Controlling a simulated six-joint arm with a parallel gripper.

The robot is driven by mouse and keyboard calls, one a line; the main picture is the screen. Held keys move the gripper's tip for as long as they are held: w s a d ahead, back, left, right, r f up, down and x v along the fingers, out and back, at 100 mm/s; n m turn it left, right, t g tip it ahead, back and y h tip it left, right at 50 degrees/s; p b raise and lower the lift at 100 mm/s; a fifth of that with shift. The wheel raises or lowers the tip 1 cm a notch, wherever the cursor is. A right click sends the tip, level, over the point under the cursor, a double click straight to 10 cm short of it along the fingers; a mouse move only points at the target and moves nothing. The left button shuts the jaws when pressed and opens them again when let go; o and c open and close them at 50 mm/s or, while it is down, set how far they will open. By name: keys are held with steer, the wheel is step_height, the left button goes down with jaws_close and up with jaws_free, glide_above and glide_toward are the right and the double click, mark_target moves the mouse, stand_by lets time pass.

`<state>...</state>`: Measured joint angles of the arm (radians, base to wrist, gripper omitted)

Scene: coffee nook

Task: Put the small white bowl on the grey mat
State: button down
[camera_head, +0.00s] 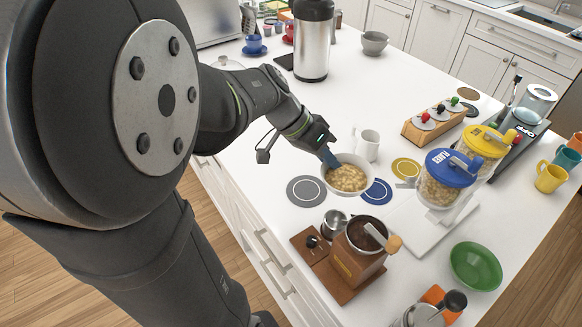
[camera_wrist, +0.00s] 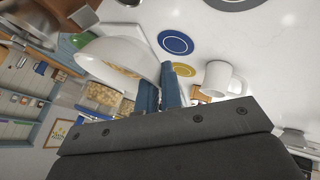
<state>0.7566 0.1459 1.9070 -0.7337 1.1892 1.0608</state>
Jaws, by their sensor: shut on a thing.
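The small white bowl (camera_head: 346,176), filled with pale tan chunks, hangs from my gripper (camera_head: 330,158). My gripper is shut on its rim with blue fingers. In the wrist view the bowl (camera_wrist: 118,55) is on the left, beside the closed fingers (camera_wrist: 162,86). The bowl appears held above the counter, between the grey mat and the blue mat, and covers part of the blue mat. The grey mat (camera_head: 306,191), a round disc with a pale ring, lies bare to the left of the bowl in the head view.
The blue mat (camera_head: 378,193) and yellow mat (camera_head: 406,167) lie nearby. A white mug (camera_head: 367,146) stands just behind the bowl. A wooden coffee grinder (camera_head: 358,252) and a small metal jug (camera_head: 334,223) stand in front. A blue-lidded jar (camera_head: 445,180) stands to the right.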

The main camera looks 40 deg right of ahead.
steer(key=w+f, duration=0.2)
steer(key=w, duration=0.1)
steer(key=w+a+f, duration=0.1)
steer(key=w+f, duration=0.1)
steer(key=w, duration=0.1)
steer(key=w+a+f, duration=0.1)
steer(key=w+f, duration=0.1)
steer(key=w, duration=0.2)
steer(key=shift+f, duration=2.05)
steer(key=c, duration=2)
jaws_free()
steer(key=shift+f, duration=0.15)
steer(key=o, duration=0.4)
steer(key=v, duration=1.2)
steer(key=shift+w, duration=0.1)
